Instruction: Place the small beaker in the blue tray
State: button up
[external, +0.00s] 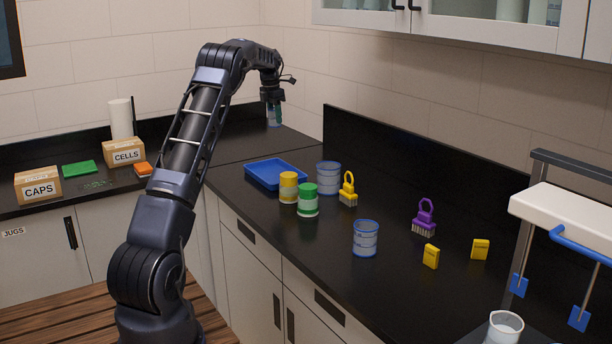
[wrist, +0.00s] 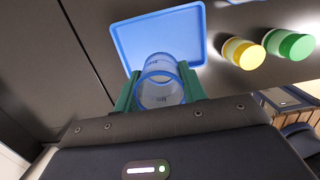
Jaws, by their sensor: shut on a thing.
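My gripper (external: 273,97) is at the far corner of the counter, in the upper middle of the external view. Its green fingers are shut on a clear beaker with blue rims and markings (external: 274,117). In the wrist view this beaker (wrist: 161,92) sits between the two fingers. The blue tray (external: 275,174) lies on the black counter, nearer the camera than the gripper. In the wrist view the tray (wrist: 128,42) shows just past the beaker, which overlaps its edge in the picture. The tray looks empty where visible.
Yellow (external: 288,187) and green (external: 307,200) containers stand close to the tray, with a clear beaker (external: 328,178) behind them. Another beaker (external: 365,238), a yellow brush (external: 348,190) and a purple brush (external: 424,217) stand further right. The wall is close behind my gripper.

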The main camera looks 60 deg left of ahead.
jog(key=shift+s+a+f, duration=0.15)
jog(key=shift+a+f, duration=0.1)
notch_tip(320, 180, down, 20)
jog(key=shift+r, duration=0.25)
jog(key=shift+f, duration=0.1)
jog(key=o, duration=0.9)
jog(key=shift+o, duration=0.2)
notch_tip(320, 180, up, 12)
jog(key=s, duration=0.1)
jog(key=shift+s, duration=0.2)
